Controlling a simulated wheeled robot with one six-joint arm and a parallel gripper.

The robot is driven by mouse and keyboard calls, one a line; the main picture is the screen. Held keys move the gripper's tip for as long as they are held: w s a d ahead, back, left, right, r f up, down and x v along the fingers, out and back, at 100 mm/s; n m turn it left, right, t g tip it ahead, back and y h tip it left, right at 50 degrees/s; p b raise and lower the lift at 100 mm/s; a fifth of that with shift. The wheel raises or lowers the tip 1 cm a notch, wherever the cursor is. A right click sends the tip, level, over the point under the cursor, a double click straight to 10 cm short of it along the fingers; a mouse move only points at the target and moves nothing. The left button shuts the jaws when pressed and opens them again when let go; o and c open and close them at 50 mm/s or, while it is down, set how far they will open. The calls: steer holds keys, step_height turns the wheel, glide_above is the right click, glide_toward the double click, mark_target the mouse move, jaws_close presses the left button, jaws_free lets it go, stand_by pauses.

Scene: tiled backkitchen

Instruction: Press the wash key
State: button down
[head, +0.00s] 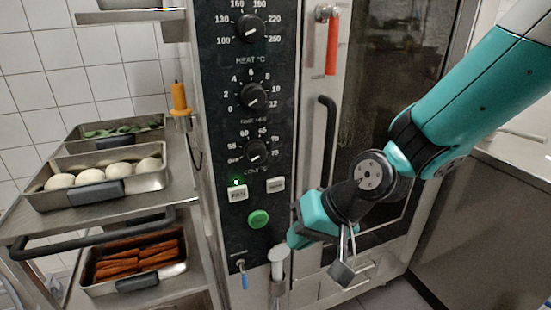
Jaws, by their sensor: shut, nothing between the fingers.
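The dark oven control panel (225,120) stands upright left of the oven door. Low on it are two pale square keys. The left key (238,193) reads FAN and has a lit green lamp above it. The label of the right key (275,185) is too small to read, so I cannot tell if it is the wash key. A round green button (258,218) sits below them. My gripper (342,270) is shut and empty, to the right of and lower than the keys, apart from them. My wrist partly hides the lower door.
Three dials (254,95) line the panel above the keys. A dark door handle (327,145) and a red-handled lever (333,45) are to the right. A rack at left holds trays of dough balls (91,176) and carrots (138,257). A hose nozzle (278,262) stands below the panel.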

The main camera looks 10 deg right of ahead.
mark_target(275, 185)
steer(key=w+d+f+m+t+p, duration=0.1)
steer(key=w+f+m+t+p, duration=0.2)
steer(key=p, duration=1)
steer(key=shift+w+d+f+m+t+h+p, duration=0.35)
steer(key=shift+w+m+t, duration=0.65)
steer(key=shift+w+m, duration=1.75)
steer(key=shift+s+a+r, duration=0.1)
steer(key=shift+a+r, duration=0.05)
steer(key=shift+r, duration=0.05)
steer(key=w+a, duration=0.2)
steer(key=w, duration=0.6)
steer(key=shift+w+p, duration=0.15)
steer(key=shift+p, duration=0.25)
steer(key=shift+w+a, duration=0.1)
steer(key=shift+w+a, duration=0.1)
steer(key=shift+w, duration=0.2)
